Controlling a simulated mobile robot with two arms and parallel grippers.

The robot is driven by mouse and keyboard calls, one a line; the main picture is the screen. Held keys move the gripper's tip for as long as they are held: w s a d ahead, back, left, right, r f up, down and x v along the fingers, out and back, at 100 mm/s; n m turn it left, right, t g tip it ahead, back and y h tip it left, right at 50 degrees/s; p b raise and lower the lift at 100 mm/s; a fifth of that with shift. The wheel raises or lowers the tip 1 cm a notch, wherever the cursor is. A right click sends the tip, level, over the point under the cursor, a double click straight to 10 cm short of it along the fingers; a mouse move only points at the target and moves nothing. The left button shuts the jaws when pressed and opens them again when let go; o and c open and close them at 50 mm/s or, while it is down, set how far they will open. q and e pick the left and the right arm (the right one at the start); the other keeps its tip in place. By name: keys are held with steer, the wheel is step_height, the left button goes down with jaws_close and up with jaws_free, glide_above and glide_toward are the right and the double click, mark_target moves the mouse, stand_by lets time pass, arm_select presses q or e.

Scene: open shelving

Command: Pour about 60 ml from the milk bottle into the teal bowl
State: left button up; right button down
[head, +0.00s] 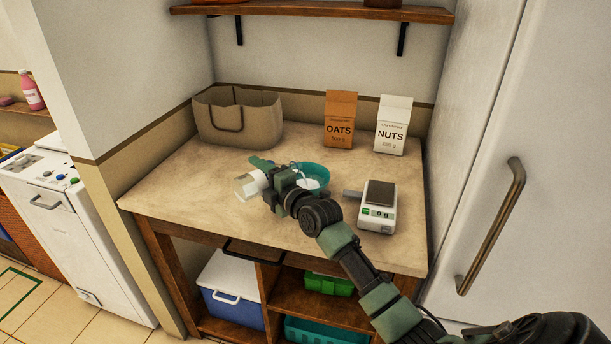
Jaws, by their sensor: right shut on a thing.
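The milk bottle (247,186) is whitish and looks tilted well over. One end shows at the left of my right gripper (270,179), and the rest is hidden behind the gripper. My right gripper is shut on the bottle above the counter. The teal bowl (322,172) stands on the counter just right of and behind the gripper, partly covered by it. A white patch shows inside the bowl; I cannot tell whether it is milk or part of the bottle. Whether milk is flowing cannot be seen. My left gripper is not in view.
A scale (378,205) reading 0 g stands on the counter (200,205) right of the bowl. An oats carton (340,120), a nuts carton (393,126) and a beige bag (238,118) stand along the back. The counter's left front is clear. A shelf (310,12) hangs above.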

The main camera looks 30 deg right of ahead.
steer(key=shift+r, duration=0.15)
steer(key=shift+a+f+n+b, duration=0.1)
steer(key=shift+f+n+b, duration=0.5)
steer(key=shift+f+b, duration=0.25)
steer(key=shift+r+n, duration=0.1)
steer(key=shift+n, duration=0.7)
steer(key=shift+s+a+f+n+h, duration=0.1)
steer(key=shift+a+f+n+h, duration=0.2)
steer(key=shift+a+n, duration=0.3)
steer(key=shift+d+f+n, duration=0.1)
steer(key=shift+n, duration=0.2)
steer(key=shift+f+b, duration=0.1)
steer(key=shift+b, duration=0.25)
